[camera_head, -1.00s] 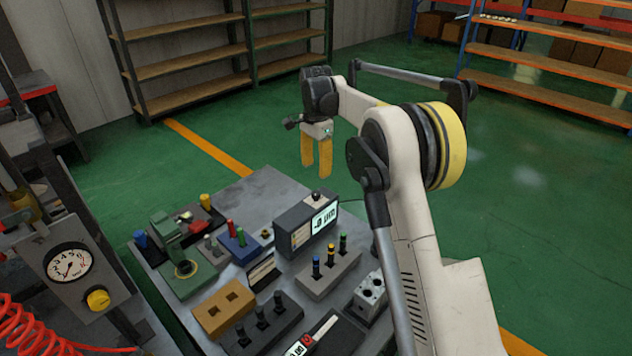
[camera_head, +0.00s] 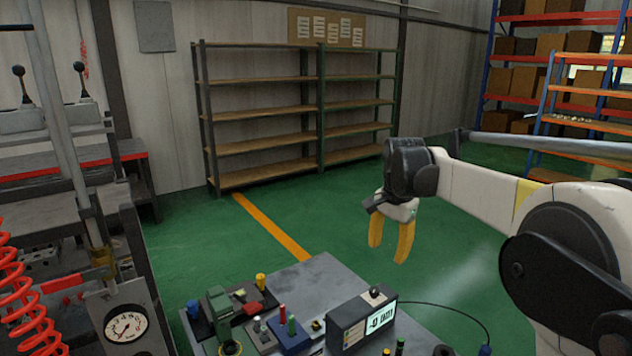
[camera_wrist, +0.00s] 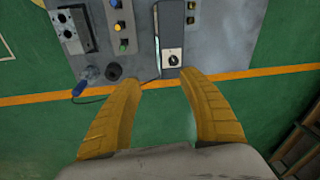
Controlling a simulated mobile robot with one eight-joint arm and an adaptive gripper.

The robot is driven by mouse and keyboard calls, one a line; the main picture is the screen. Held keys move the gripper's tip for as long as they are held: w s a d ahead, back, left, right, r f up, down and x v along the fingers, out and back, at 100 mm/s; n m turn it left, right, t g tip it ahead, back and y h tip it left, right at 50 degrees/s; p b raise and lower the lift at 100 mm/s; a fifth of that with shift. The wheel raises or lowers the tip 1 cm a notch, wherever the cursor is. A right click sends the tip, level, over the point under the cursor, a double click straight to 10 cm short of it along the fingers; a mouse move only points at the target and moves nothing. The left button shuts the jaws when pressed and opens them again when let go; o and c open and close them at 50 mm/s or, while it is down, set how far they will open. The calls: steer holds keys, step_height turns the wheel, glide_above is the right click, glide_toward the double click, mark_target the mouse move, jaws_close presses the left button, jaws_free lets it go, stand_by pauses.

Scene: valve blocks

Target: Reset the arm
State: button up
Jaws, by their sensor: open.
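My gripper (camera_head: 390,240) has two yellow fingers and hangs pointing down beyond the right back edge of the grey worktable (camera_head: 325,276). The fingers are apart with nothing between them. In the wrist view my gripper (camera_wrist: 163,80) is also open and empty, above green floor and the table's edge. My arm reaches in from the right of the head view, bent at the elbow and raised above the table.
On the table stand a meter box with a display (camera_head: 362,320), a green fixture (camera_head: 218,310) and several small coloured parts. A gauge panel (camera_head: 125,325) and red coiled hose (camera_head: 25,300) are at left. Empty shelves (camera_head: 290,120) stand behind; green floor lies between.

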steer(key=s+r+n+t, duration=0.1)
steer(key=s+r+n, duration=0.2)
steer(key=s, duration=0.6)
steer(key=s+f+n+t+b, duration=0.1)
steer(key=s+f+n+t, duration=0.1)
steer(key=s, duration=0.9)
steer(key=s+f+n+t+b, duration=0.1)
steer(key=s+f+n+t, duration=0.1)
steer(key=s+f+n, duration=0.2)
steer(key=s+f, duration=0.3)
steer(key=s, duration=0.5)
steer(key=shift+f+n, duration=0.2)
steer(key=shift+n, duration=0.2)
